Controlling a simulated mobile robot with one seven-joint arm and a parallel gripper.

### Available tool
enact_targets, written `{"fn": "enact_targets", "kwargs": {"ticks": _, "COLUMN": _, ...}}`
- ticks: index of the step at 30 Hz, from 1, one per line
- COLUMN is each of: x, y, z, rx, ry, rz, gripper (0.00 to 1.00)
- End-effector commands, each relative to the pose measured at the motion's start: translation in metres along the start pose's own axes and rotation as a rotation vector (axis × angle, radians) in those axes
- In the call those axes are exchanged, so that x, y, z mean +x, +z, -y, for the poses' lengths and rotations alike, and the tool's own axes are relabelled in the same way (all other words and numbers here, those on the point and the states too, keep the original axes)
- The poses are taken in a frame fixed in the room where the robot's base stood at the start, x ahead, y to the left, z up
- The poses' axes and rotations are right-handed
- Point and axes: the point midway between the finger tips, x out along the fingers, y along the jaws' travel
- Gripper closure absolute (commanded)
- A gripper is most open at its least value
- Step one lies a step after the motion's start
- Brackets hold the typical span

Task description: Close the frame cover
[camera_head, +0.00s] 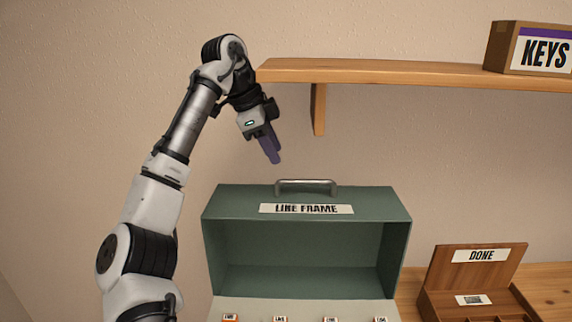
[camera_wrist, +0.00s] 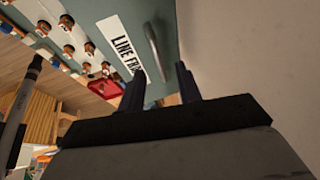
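The line frame is a green box with an upright hood-like cover (camera_head: 230,205) labelled LINE FRAME and a metal handle (camera_head: 306,186) on its top edge. Its front is open, showing a dark inside above a pale panel (camera_head: 300,310) with small labelled parts. In the wrist view the cover (camera_wrist: 95,25), its label and its handle (camera_wrist: 155,48) show just beyond the fingers. My gripper (camera_head: 273,157) is above and slightly left of the handle, pointing down, apart from it. Its two purple fingers (camera_wrist: 160,72) are spread with nothing between them.
A wooden shelf (camera_head: 400,72) with a KEYS box (camera_head: 530,48) is at upper right, close to my wrist. A wooden DONE box (camera_head: 478,268) with a raised lid stands right of the frame. A red tray (camera_wrist: 104,88) shows in the wrist view.

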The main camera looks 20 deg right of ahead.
Motion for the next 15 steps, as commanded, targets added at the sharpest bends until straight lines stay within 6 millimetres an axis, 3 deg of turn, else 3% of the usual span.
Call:
{"fn": "enact_targets", "kwargs": {"ticks": 5, "x": 0.012, "y": 0.001, "z": -0.003, "rx": 0.011, "ry": 0.026, "rz": 0.007, "gripper": 0.66}}
{"fn": "enact_targets", "kwargs": {"ticks": 15, "x": 0.062, "y": 0.001, "z": -0.004, "rx": 0.010, "ry": 0.023, "rz": 0.005, "gripper": 0.66}}
